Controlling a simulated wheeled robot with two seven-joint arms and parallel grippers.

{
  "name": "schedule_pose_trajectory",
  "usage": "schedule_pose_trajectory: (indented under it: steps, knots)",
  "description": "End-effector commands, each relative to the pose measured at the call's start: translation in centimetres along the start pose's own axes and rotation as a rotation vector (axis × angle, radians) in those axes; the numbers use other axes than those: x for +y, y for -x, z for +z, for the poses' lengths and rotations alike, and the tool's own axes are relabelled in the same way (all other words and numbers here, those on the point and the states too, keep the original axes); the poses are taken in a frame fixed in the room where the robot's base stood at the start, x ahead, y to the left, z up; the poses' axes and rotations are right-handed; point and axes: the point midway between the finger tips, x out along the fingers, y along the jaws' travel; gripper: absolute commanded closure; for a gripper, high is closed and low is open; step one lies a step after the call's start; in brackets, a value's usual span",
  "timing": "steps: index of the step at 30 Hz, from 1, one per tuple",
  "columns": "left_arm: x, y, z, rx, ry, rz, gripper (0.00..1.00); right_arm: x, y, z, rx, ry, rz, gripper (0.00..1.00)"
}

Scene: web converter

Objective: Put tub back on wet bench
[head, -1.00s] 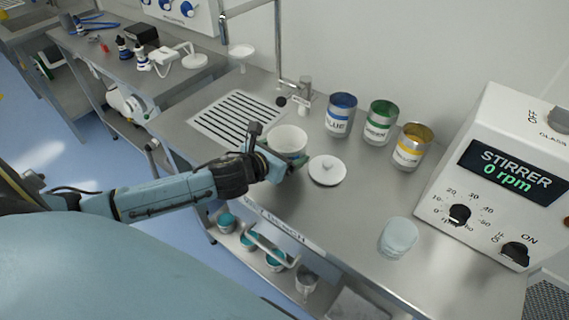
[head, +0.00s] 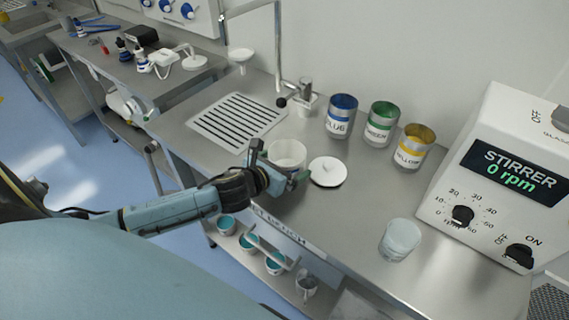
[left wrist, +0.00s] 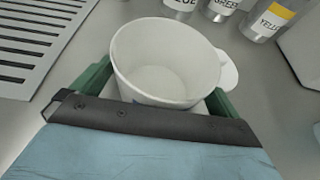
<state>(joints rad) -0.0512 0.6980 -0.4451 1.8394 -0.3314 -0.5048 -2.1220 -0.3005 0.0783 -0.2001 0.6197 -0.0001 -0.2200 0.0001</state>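The white tub (head: 288,150) stands upright on the steel wet bench (head: 345,225), just left of a round white lid (head: 328,171). In the left wrist view the tub (left wrist: 165,60) is open-topped and looks empty. My left gripper (head: 278,172) is at the tub's near side. Its green fingers (left wrist: 165,92) are spread on either side of the tub, with a gap showing at the right finger. The gripper body hides the tub's lower front. My right gripper is not in view.
Blue, green and yellow cans (head: 381,124) stand along the back. A drain grate (head: 238,122) lies left of the tub, with a tap behind it. A clear beaker (head: 400,240) and the stirrer (head: 495,180) are at the right. Bare bench lies between the lid and beaker.

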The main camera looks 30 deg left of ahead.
Motion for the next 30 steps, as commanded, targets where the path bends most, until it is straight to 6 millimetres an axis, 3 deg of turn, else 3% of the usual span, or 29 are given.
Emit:
schedule_pose_trajectory:
  steps: [8,21,30]
  knots:
    - [0.0,1.2,0.2,0.002,-0.002,-0.001,0.00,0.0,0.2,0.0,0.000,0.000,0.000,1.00]
    - [-0.1,9.4,0.2,0.002,-0.001,-0.002,0.00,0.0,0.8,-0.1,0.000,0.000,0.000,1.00]
    - [0.0,11.9,0.3,0.000,0.001,0.001,0.00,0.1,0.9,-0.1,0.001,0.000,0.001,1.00]
